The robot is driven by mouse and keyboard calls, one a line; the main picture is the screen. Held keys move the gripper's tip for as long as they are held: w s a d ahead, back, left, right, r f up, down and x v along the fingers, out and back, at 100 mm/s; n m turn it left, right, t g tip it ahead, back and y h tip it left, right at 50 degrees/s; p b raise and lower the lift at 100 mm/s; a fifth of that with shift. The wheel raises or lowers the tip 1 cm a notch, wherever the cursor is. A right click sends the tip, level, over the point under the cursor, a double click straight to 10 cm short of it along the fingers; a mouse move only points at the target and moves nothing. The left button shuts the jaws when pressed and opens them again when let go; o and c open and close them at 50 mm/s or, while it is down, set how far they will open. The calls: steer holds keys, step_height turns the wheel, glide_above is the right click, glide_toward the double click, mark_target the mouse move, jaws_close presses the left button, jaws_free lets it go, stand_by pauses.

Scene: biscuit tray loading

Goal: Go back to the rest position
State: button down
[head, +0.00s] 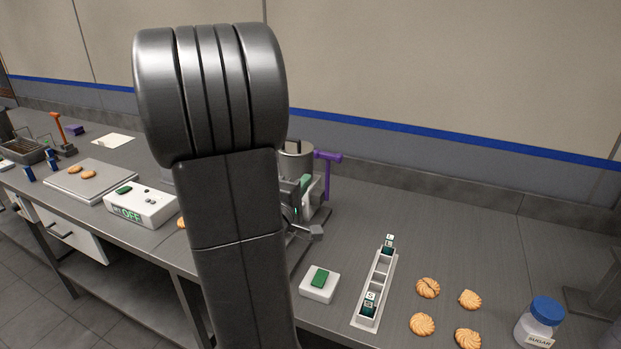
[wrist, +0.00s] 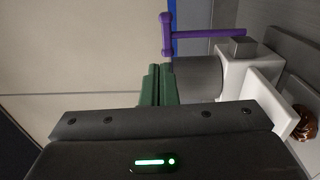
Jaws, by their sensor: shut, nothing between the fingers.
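My gripper (wrist: 158,86) shows in the wrist view with its two green fingers together and nothing between them. In the head view my own arm stands large in the middle and hides most of the gripper. A machine with a purple handle (head: 328,157) stands just right of and behind my arm. In the wrist view the purple handle (wrist: 205,34) and a grey cylinder (wrist: 198,76) lie beyond and right of the fingers. I cannot tell whether the fingers touch the machine.
On the counter (head: 450,240) are a white box with a green button (head: 320,281), a narrow slotted tray (head: 391,273), several biscuits (head: 422,324) and a blue-lidded sugar jar (head: 540,322). At left are a box reading OFF (head: 150,208) and a tray with biscuits (head: 103,187).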

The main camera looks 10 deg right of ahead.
steer(key=shift+v, duration=0.9)
